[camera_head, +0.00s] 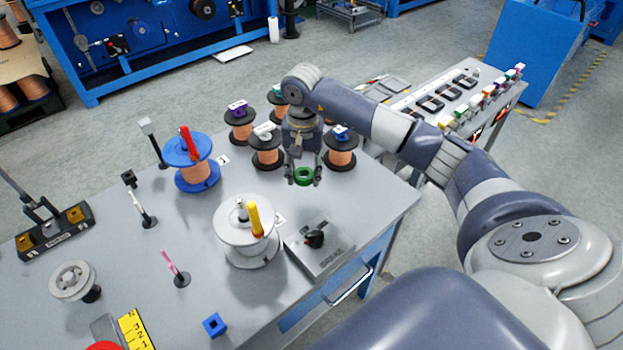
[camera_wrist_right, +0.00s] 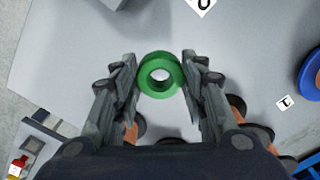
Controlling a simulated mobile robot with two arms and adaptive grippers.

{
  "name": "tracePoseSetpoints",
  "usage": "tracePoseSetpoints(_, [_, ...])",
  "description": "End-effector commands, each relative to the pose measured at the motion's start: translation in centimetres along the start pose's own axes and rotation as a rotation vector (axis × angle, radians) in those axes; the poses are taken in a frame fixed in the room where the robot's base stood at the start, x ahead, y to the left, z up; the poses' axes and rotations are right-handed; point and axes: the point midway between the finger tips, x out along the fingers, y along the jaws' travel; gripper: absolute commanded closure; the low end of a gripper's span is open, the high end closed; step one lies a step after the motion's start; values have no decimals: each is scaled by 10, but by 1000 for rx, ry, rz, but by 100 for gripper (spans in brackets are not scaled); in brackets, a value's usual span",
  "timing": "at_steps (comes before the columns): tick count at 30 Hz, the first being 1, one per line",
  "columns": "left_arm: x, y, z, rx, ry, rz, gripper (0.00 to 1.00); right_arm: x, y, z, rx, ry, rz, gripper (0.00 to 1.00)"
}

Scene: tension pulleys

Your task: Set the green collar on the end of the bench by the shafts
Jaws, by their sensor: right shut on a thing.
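The green collar (camera_head: 303,176) is a short ring with a hole through its middle. My right gripper (camera_head: 303,178) points down over the right part of the grey bench (camera_head: 375,198) and is shut on the collar. In the right wrist view the collar (camera_wrist_right: 161,75) sits between the two fingertips, with the bench top behind it. How high the collar is above the bench is hard to tell. A blue spool (camera_head: 192,172) with a red handle and a white spool (camera_head: 246,240) with a yellow handle stand upright on the bench. My left gripper is not in view.
Copper spools with black flanges (camera_head: 340,152) stand behind and beside the right gripper. A grey box with a black knob (camera_head: 315,239) sits near the front edge. A blue square block (camera_head: 214,325) lies at the front. The bench's right corner is clear.

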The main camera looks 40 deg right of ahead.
Motion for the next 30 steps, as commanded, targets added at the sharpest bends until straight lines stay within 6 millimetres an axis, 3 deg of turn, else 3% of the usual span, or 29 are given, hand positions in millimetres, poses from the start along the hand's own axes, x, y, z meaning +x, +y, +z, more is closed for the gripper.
tracePoseSetpoints(1, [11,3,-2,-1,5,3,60,16,0,0,0,-2,0,84])
tracePoseSetpoints(8, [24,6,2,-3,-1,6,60,39,0,0,-2,1,-1,84])
tracePoseSetpoints(15, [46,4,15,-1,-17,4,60,78,0,1,-2,-2,0,84])
tracePoseSetpoints(28, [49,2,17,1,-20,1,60,82,0,0,-2,1,0,84])
tracePoseSetpoints(29, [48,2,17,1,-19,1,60,81,0,0,-2,1,0,56])
tracePoseSetpoints(30, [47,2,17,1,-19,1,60,80,0,0,-2,1,0,47])
